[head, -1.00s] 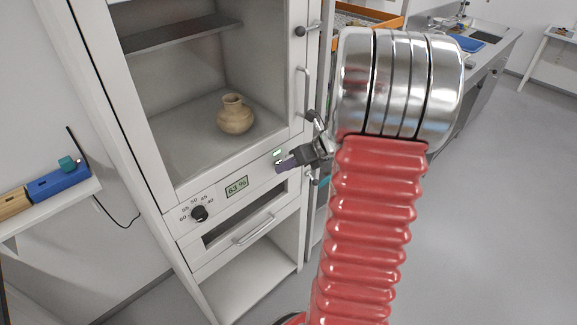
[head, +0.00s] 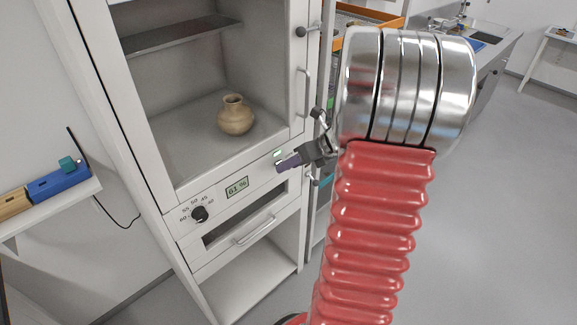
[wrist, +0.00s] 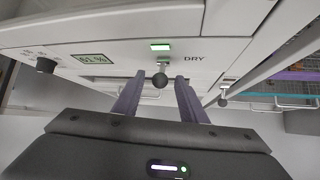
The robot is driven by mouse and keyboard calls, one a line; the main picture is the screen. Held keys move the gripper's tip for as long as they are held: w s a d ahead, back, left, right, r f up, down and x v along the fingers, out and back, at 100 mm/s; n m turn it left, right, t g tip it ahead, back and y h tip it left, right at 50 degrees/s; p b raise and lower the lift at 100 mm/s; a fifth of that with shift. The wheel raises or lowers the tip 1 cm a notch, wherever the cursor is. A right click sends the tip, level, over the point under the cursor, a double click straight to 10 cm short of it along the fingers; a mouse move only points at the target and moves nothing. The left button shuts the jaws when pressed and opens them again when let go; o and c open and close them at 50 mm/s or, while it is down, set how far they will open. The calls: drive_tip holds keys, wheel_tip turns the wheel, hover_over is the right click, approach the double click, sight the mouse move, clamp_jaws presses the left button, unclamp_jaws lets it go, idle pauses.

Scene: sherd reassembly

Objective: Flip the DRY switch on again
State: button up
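The DRY switch (wrist: 160,79) is a small toggle with a dark round knob on the cabinet's front panel. In the wrist view it sits below a lit green lamp (wrist: 160,47), left of the DRY label (wrist: 194,58). The lamp also glows in the head view (head: 278,153). My gripper (wrist: 159,84) is open, with one purple finger on each side of the knob and visible gaps between. In the head view my gripper (head: 287,163) is at the panel's right end and hides the switch. Exact finger depth is unclear.
The white cabinet (head: 172,190) holds a clay pot (head: 235,115) behind its front. Its panel has a dial (head: 200,213) and a display (head: 237,187) reading 61 %. A drawer handle (head: 255,230) is below.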

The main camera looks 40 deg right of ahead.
drive_tip(key=v, duration=1.2)
drive_tip(key=shift+f, duration=0.1)
drive_tip(key=s+a+f+n+g, duration=0.2)
drive_tip(key=s+a+f+n, duration=0.15)
drive_tip(key=n, duration=0.65)
drive_tip(key=s+a+r+n+h, duration=0.1)
drive_tip(key=a+r+n, duration=0.1)
drive_tip(key=a+n, duration=0.7)
drive_tip(key=s+a+r+n, duration=0.1)
drive_tip(key=a+r+n, duration=0.2)
drive_tip(key=a+n, duration=0.6)
drive_tip(key=s+a+r+n+h, duration=0.1)
drive_tip(key=s+a+r+n, duration=0.1)
drive_tip(key=a+n, duration=0.7)
drive_tip(key=a+r, duration=0.1)
drive_tip(key=a, duration=0.2)
drive_tip(key=shift+a+h, duration=0.25)
drive_tip(key=shift+h, duration=0.05)
drive_tip(key=shift+s, duration=0.1)
